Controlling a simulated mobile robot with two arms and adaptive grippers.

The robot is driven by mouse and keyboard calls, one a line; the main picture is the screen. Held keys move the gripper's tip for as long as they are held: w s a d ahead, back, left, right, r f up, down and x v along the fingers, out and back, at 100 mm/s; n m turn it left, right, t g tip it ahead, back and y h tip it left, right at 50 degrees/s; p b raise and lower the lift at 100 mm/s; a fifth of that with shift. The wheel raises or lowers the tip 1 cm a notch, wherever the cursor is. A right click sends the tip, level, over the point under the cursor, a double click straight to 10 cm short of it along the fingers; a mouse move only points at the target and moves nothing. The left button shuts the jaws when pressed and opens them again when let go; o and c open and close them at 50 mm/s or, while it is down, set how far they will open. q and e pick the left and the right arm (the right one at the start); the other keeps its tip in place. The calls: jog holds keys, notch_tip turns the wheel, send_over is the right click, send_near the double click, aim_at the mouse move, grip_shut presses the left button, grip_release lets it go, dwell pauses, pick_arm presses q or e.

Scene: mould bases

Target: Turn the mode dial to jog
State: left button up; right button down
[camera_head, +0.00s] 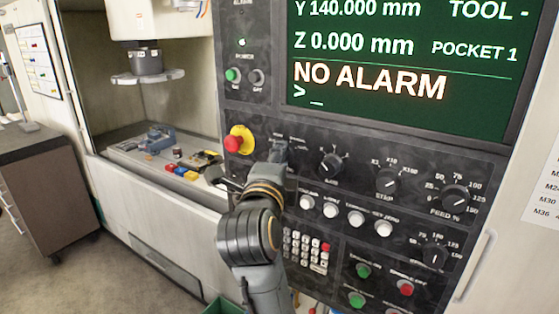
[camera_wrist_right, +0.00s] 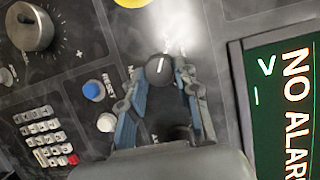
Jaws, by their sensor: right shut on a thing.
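The mode dial (camera_wrist_right: 159,71) is a round black knob with a white pointer line, in the right wrist view. Its pointer runs nearly straight up in that picture; the labels around it are too blurred to read. My right gripper (camera_wrist_right: 160,84) has one blue-grey finger on each side of the dial and is shut on it. My left gripper is not in view.
The red emergency stop (camera_head: 234,143) on its yellow base is close left of my gripper. Other knobs, such as the axis dial (camera_head: 330,165), white buttons (camera_head: 330,210) and a keypad (camera_head: 305,250) surround it. The screen (camera_head: 400,60) above reads NO ALARM.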

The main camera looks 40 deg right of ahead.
dwell(0.4)
jog(key=c, duration=1)
grip_release()
jog(key=shift+o, duration=0.2)
jog(key=v, duration=0.7)
jog(key=shift+s+a, duration=0.2)
